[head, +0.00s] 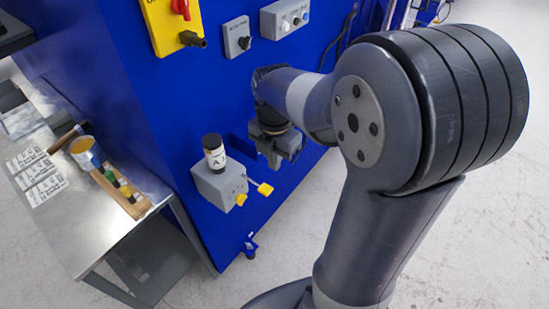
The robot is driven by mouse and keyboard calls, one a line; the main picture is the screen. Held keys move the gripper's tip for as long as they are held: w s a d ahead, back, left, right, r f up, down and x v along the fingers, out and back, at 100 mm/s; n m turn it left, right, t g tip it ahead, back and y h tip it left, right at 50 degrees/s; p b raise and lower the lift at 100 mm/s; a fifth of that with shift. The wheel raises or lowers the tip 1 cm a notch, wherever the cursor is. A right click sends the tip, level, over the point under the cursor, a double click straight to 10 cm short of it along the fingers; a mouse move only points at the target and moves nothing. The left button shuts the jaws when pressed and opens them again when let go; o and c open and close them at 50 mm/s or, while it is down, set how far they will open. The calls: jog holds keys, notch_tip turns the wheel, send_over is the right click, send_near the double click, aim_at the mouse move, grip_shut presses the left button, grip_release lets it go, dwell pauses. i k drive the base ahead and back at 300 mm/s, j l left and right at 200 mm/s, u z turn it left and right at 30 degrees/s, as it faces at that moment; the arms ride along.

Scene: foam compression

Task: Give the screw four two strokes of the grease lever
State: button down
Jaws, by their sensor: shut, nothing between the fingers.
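A grey grease box (215,184) is fixed to the blue machine wall. A jar (214,153) with a black lid and a white label marked "A" stands on top of it. Two levers with yellow ends stick out from the box: one at its front (240,199) and one further right (265,188). My gripper (274,164) is shut and empty, close to the wall, to the right of the jar and above the right yellow lever. It appears apart from both levers. My arm hides part of the wall behind it.
A steel table (105,225) at the left holds white label cards (40,176), a yellow-topped tin (85,152) and a wooden rack (125,193) with small bottles. Control boxes, one with a red switch (181,8), are on the wall above. The floor at the right is clear.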

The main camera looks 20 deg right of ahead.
aim_at(265, 190)
jog(key=i+j, duration=0.1)
jog(key=j, duration=0.35)
jog(key=i+j+z, duration=0.1)
jog(key=j, duration=0.8)
jog(key=i+z, duration=0.05)
